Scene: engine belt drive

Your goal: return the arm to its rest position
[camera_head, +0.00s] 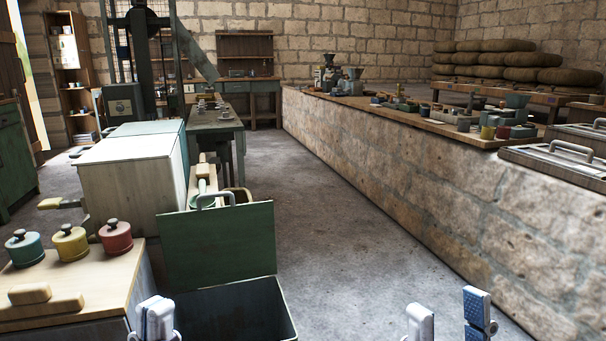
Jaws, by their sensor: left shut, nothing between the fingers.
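My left gripper (155,318) shows at the bottom edge of the head view, left of the middle. Its fingers are together with nothing between them. It is close to the open dark bin (235,315) and the right end of the wooden-topped counter (105,275). My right gripper (449,315) is at the bottom edge, right of the middle. Its two fingers stand apart, one pale and one with a blue pad, and I see nothing between them. Most of both grippers and both arms are below the picture.
A green lid (217,245) stands raised behind the bin. Teal, yellow and red lidded pots (115,237) stand on the counter. A long stone wall (400,190) with a wooden top runs along the right, carrying jars and metal lids. The floor (310,220) between is clear.

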